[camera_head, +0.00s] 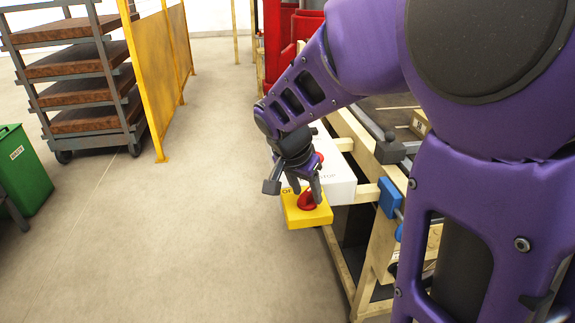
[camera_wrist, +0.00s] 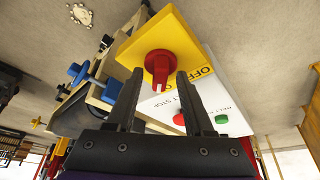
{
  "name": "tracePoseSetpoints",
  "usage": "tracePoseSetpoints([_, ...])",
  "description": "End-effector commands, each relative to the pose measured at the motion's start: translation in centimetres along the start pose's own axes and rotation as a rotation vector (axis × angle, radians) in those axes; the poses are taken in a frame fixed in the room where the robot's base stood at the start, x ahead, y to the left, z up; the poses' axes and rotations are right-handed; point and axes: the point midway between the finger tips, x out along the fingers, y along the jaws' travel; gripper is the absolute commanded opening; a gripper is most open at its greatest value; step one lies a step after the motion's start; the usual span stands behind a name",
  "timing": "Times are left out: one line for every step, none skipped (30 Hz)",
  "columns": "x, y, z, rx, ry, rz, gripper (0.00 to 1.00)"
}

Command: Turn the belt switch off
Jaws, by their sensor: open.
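The belt switch is a red knob (camera_head: 308,201) on a yellow plate (camera_head: 291,215) at the front end of a white box. In the wrist view the red knob (camera_wrist: 158,66) points along the plate toward my gripper, and the word "OFF" shows on the yellow plate (camera_wrist: 185,28) to the right. My gripper (camera_head: 299,188) is open just above the plate. In the wrist view my gripper (camera_wrist: 159,73) has one finger on each side of the knob, with a gap to it; I cannot tell whether either finger touches it.
The white box (camera_wrist: 212,82) carries a green button (camera_wrist: 222,119) and a red button (camera_wrist: 178,119). A wooden frame with a blue clamp (camera_head: 389,197) stands to the right. Floor between is clear.

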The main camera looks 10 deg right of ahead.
Motion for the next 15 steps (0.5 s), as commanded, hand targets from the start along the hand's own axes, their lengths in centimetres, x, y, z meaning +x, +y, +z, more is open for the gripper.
tracePoseSetpoints([-0.01,0.00,0.00,0.000,0.000,0.000,0.53])
tracePoseSetpoints([-0.01,0.00,-0.01,0.000,0.000,0.000,0.53])
tracePoseSetpoints([-0.01,0.00,-0.01,0.000,0.000,0.000,0.45])
tracePoseSetpoints([-0.01,0.00,-0.01,0.000,0.000,0.000,0.40])
tracePoseSetpoints([-0.01,0.00,-0.01,0.000,0.000,0.000,0.34])
tracePoseSetpoints([-0.01,0.00,-0.01,0.000,0.000,0.000,0.27])
tracePoseSetpoints([-0.01,0.00,-0.02,0.000,0.000,0.000,0.22])
tracePoseSetpoints([-0.02,0.00,-0.02,0.000,0.000,0.000,0.17])
tracePoseSetpoints([-0.02,0.00,-0.02,0.000,0.000,0.000,0.09])
tracePoseSetpoints([-0.02,0.00,-0.02,0.000,0.000,0.000,0.04])
tracePoseSetpoints([-0.02,0.00,-0.02,0.000,0.000,0.000,0.00])
tracePoseSetpoints([-0.02,0.00,-0.02,0.000,0.000,0.000,0.00])
tracePoseSetpoints([-0.02,0.00,-0.02,0.000,0.000,0.000,0.00])
tracePoseSetpoints([-0.02,0.00,-0.03,0.000,0.000,0.000,0.00])
tracePoseSetpoints([-0.02,0.00,-0.03,0.000,0.000,0.000,0.00])
